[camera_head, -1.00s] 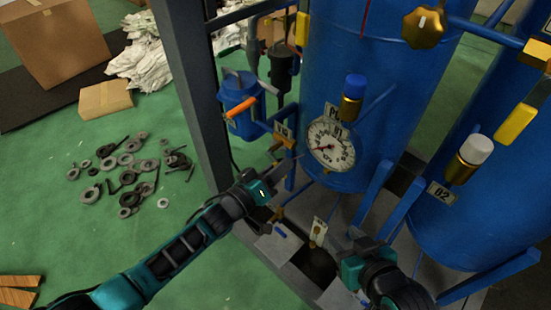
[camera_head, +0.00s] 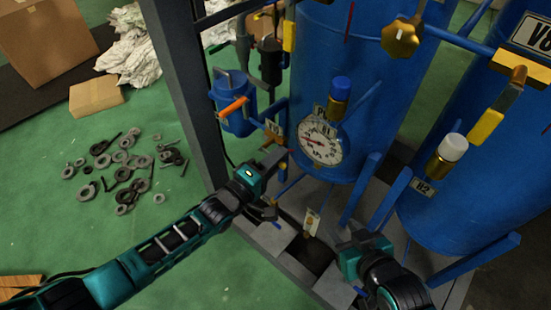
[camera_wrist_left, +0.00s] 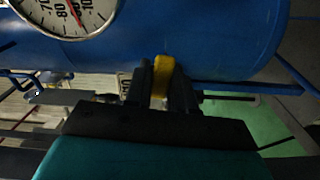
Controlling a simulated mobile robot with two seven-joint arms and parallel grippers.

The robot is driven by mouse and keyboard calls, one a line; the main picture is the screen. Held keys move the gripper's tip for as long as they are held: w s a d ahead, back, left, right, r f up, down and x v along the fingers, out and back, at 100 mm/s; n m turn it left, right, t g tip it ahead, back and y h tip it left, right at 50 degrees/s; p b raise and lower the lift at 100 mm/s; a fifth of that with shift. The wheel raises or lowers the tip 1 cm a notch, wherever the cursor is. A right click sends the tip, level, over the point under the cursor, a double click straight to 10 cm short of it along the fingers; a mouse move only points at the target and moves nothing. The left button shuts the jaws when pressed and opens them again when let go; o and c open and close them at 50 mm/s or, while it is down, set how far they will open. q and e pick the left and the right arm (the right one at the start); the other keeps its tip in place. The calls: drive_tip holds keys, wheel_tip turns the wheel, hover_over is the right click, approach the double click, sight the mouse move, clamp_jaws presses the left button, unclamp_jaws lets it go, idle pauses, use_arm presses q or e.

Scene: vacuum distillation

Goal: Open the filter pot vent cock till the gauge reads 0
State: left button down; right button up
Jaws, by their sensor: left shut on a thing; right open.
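The round white pressure gauge (camera_head: 320,143) sits on the front of the blue vessel. Its lower edge and red needle also show at the top left of the left wrist view (camera_wrist_left: 68,14); the exact reading is hard to make out. My left gripper (camera_head: 276,157) is just left of the gauge. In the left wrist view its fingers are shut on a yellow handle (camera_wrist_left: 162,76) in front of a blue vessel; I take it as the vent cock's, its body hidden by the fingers. My right gripper (camera_head: 358,240) is open and empty, low in front of the frame.
A small blue pot (camera_head: 234,112) with an orange handle is left of the gauge. A dark frame post (camera_head: 188,95) stands beside it. A white-capped valve (camera_head: 450,150) and a yellow-handled valve (camera_head: 487,124) are at right. Loose metal parts (camera_head: 120,160) lie on the green floor.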

use_arm(q)
drive_tip(key=shift+r, duration=0.1)
idle(0.3)
drive_tip(key=c, duration=1)
unclamp_jaws()
drive_tip(key=shift+c, duration=0.2)
drive_tip(key=p+v, duration=0.1)
drive_tip(key=v, duration=1.2)
drive_tip(key=shift+p, duration=0.4)
use_arm(e)
drive_tip(key=shift+s+d+r, duration=0.15)
drive_tip(key=shift+d+r, duration=0.2)
drive_tip(key=shift+r, duration=0.05)
